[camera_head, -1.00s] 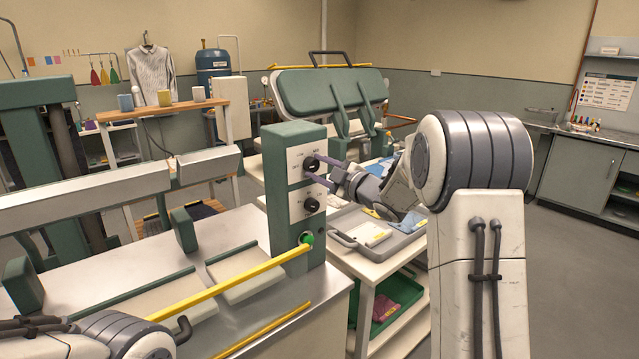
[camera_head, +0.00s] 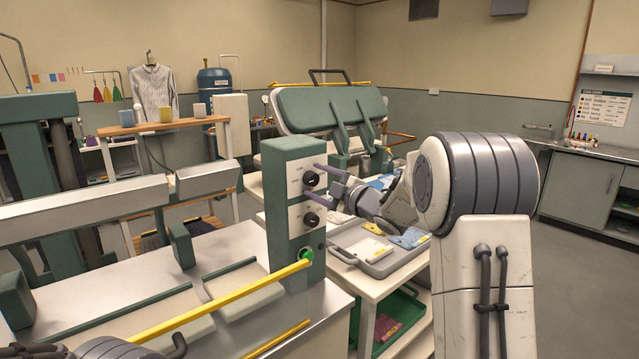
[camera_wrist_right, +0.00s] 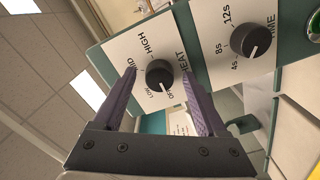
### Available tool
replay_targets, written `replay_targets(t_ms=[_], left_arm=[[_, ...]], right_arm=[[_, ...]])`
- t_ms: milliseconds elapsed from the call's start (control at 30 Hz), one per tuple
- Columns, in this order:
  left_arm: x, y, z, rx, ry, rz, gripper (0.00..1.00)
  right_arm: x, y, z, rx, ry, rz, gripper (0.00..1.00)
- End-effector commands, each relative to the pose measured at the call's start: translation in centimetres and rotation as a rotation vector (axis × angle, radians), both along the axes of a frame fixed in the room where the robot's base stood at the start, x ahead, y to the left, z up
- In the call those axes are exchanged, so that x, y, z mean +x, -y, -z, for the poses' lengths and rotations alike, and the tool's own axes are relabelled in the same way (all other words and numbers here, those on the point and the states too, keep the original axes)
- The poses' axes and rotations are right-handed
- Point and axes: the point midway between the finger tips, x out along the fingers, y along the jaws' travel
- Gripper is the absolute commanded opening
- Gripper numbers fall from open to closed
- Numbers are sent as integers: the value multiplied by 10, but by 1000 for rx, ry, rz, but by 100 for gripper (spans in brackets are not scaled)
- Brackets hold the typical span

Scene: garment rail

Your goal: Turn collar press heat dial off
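The collar press control box (camera_head: 281,190) is green with white dial plates. Its black heat dial (camera_head: 311,179) is the upper one; in the wrist view the heat dial (camera_wrist_right: 159,75) has its white mark pointing down towards the OFF label. My right gripper (camera_head: 318,182) is open at the box. In the wrist view the purple fingers of my right gripper (camera_wrist_right: 161,72) stand on either side of the heat dial, with a gap on both sides. The time dial (camera_wrist_right: 251,40) sits beside it, outside the fingers. My left gripper is out of view.
A green button (camera_head: 306,254) is low on the box, by a yellow bar (camera_head: 225,300) crossing the press bench. A grey tray (camera_head: 375,262) sits on a white cart to the right. Open floor (camera_head: 575,290) lies further right.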

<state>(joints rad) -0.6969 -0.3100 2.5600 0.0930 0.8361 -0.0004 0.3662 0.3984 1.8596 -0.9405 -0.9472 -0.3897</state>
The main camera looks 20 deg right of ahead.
Motion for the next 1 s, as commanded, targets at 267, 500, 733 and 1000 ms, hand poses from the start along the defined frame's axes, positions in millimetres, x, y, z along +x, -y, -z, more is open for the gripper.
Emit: replay_targets(t_ms=[267, 500, 733, 1000], left_arm=[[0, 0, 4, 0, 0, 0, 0], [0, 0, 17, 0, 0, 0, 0], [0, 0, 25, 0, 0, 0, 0], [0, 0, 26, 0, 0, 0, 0]], right_arm=[[-8, 4, 1, 1, 0, 4, 75], [-50, 20, 2, 0, 2, 5, 75], [-86, 33, 1, -1, 1, 4, 75], [-98, 36, 0, 1, -1, 1, 75]])
